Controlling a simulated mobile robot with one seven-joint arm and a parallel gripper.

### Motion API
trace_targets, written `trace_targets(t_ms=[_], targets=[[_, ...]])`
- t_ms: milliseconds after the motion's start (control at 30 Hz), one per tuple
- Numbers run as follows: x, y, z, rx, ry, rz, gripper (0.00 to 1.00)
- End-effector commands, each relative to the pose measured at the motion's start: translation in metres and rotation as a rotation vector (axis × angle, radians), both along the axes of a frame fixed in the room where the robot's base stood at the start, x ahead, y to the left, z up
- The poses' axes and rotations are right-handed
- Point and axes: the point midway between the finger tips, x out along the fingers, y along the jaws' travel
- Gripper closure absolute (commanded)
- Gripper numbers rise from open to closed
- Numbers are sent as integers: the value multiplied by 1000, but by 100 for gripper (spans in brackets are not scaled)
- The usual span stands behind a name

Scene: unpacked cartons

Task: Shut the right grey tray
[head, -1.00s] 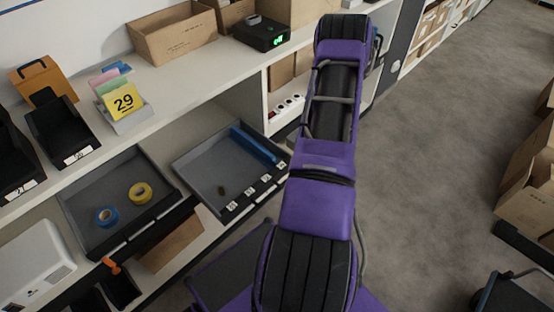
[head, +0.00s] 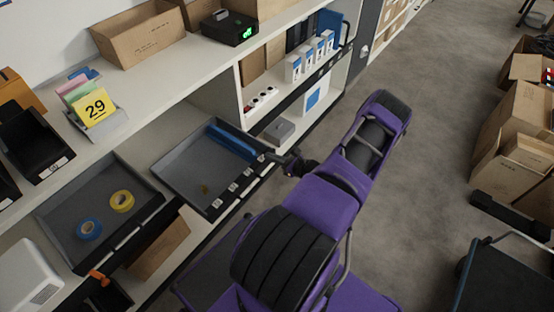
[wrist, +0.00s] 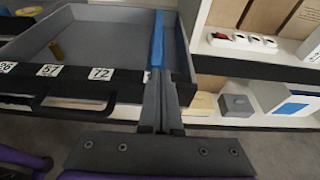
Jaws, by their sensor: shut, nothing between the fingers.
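The right grey tray (head: 183,166) sticks out from under the white counter in the head view, with number labels on its dark front. It holds a long blue bar (head: 231,143) and a small brownish-yellow piece (head: 204,189). In the wrist view the tray (wrist: 100,35) fills the upper left, with a dark handle on its front. My gripper (head: 272,158) is shut and empty at the right end of the tray's front. In the wrist view its fingers (wrist: 160,80) overlap that front corner; I cannot tell whether they touch it.
A left grey tray (head: 62,208) also sticks out, holding blue tape (head: 88,229) and yellow tape (head: 122,201). A shelf with a grey box (head: 279,131) lies right of my gripper. Cartons (head: 505,130) stand far right; the floor between is clear.

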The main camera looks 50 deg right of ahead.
Motion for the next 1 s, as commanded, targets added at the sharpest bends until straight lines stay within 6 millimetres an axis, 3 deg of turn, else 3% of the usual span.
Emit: trace_targets(t_ms=[100, 333, 1000], targets=[[21, 3, -8, 0, 1, 3, 100], [43, 4, -15, -1, 3, 3, 100], [49, 4, -16, -1, 2, 2, 100]])
